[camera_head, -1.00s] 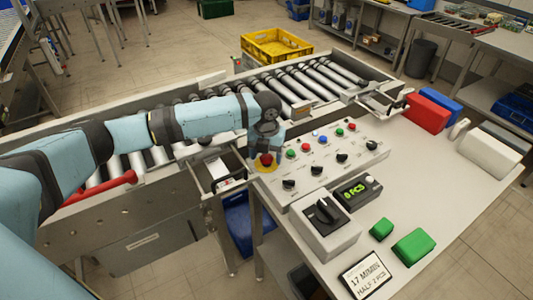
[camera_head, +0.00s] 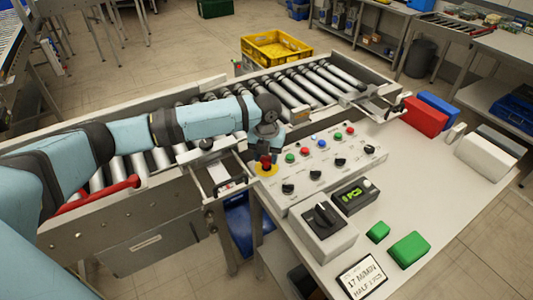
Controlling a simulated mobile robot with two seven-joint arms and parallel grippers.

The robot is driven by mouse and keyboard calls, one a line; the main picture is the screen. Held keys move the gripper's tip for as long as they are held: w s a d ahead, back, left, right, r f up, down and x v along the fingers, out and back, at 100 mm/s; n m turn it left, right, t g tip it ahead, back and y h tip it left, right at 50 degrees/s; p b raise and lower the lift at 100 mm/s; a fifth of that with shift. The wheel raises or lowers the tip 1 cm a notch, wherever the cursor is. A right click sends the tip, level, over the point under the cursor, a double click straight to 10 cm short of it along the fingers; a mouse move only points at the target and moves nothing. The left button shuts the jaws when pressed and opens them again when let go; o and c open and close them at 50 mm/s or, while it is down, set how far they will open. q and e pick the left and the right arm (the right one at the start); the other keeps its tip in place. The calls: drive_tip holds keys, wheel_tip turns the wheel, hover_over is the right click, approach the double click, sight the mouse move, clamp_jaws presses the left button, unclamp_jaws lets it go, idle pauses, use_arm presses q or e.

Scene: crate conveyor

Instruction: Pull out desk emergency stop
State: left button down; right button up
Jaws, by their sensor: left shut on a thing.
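The desk emergency stop (camera_head: 266,169) is a red knob on a yellow base at the left end of the grey control panel (camera_head: 318,177). My left arm reaches in from the left across the rollers. My left gripper (camera_head: 265,157) points down over the emergency stop and is shut on its red knob. The fingers hide part of the knob, so I cannot tell whether it is pressed in or out. My right gripper is not in view.
The panel carries several coloured buttons and black knobs. A rotary switch box (camera_head: 324,228), a green-lit display (camera_head: 354,196) and green blocks (camera_head: 410,248) stand on the desk nearby. The roller conveyor (camera_head: 310,85) runs behind.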

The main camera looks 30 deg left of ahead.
sight(266, 158)
use_arm(q)
drive_tip(key=c, duration=0.7)
unclamp_jaws()
drive_tip(key=shift+o, duration=0.4)
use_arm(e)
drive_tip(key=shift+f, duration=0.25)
use_arm(q)
wheel_tip(266, 158, up, 14)
drive_tip(key=shift+b, duration=0.45)
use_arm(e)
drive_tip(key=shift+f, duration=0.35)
use_arm(q)
drive_tip(key=shift+f, duration=0.2)
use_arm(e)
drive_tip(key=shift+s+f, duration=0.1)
